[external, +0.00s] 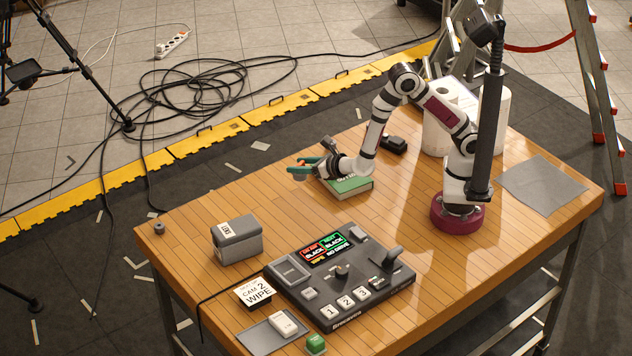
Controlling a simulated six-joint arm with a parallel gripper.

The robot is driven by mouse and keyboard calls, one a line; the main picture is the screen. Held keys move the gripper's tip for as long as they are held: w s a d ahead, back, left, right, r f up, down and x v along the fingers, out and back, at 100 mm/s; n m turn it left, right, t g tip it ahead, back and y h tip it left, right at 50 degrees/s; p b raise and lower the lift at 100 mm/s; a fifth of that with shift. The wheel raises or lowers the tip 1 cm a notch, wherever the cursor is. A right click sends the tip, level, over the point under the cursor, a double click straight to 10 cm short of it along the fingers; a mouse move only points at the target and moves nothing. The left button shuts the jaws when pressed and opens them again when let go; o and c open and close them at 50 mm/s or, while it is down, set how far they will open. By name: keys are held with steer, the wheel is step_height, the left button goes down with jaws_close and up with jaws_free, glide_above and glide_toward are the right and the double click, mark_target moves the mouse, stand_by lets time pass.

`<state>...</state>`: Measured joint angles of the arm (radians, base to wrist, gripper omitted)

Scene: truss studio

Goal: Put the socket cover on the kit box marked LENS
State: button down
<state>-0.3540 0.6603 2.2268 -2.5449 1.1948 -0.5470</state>
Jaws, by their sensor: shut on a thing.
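The kit box (237,243) is a grey box with a rounded lid and a small white label at its left end, standing on the left part of the table. The label's lettering is too small to read surely. My gripper (296,170) has teal fingers and hangs above the table, behind and right of the box, near the left edge of a green book. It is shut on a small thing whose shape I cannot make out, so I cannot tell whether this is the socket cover. A small dark round piece (159,228) stands at the table's far left corner.
The green book (350,186) lies below my wrist. A switcher console (340,275) with a lit screen fills the front middle, with a WIPE card (256,291) beside it. White rolls (437,130) stand behind my arm. Bare wood surrounds the box's left and back.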

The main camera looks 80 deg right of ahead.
steer(key=w+a+r+n+t+y, duration=0.2)
steer(key=w+a+r+n+y, duration=0.35)
steer(key=w+a+r, duration=0.55)
glide_above(237, 227)
steer(key=shift+y, duration=0.25)
steer(key=f, duration=0.8)
steer(key=shift+d, duration=0.25)
steer(key=f, duration=0.3)
steer(key=shift+a+f+g, duration=0.2)
steer(key=shift+f+g, duration=0.1)
steer(key=shift+f, duration=0.35)
steer(key=shift+f, duration=0.1)
steer(key=shift+c, duration=1.5)
jaws_free()
